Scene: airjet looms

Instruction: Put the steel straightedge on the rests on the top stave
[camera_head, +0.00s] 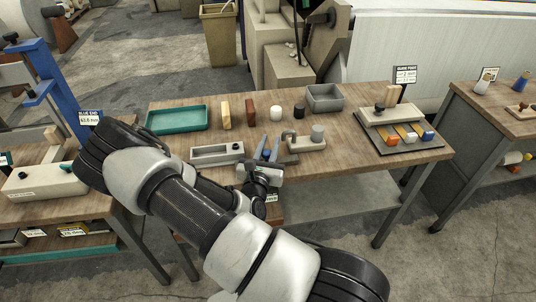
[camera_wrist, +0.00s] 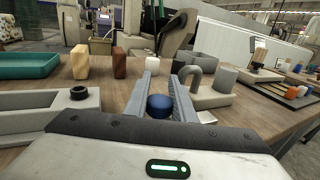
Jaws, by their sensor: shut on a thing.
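My gripper (camera_wrist: 159,92) is over the middle of the wooden table, with its two grey fingers pointing away from me. It is shut on a round dark-blue piece (camera_wrist: 159,106), seen between the fingers in the wrist view. In the head view the gripper (camera_head: 268,148) is partly covered by my wrist. I cannot tell whether the blue piece belongs to a longer thing. I cannot make out a steel straightedge, its rests or a top stave for sure. A blue upright frame (camera_head: 40,75) stands at the left.
A long grey slotted block (camera_head: 205,158) lies left of my gripper; a grey hooked fixture (camera_head: 306,146) stands close on its right. Behind are a teal tray (camera_head: 150,124), small upright blocks (camera_head: 226,112) and a grey bin (camera_head: 323,103). A gauge board (camera_head: 410,149) is at the right.

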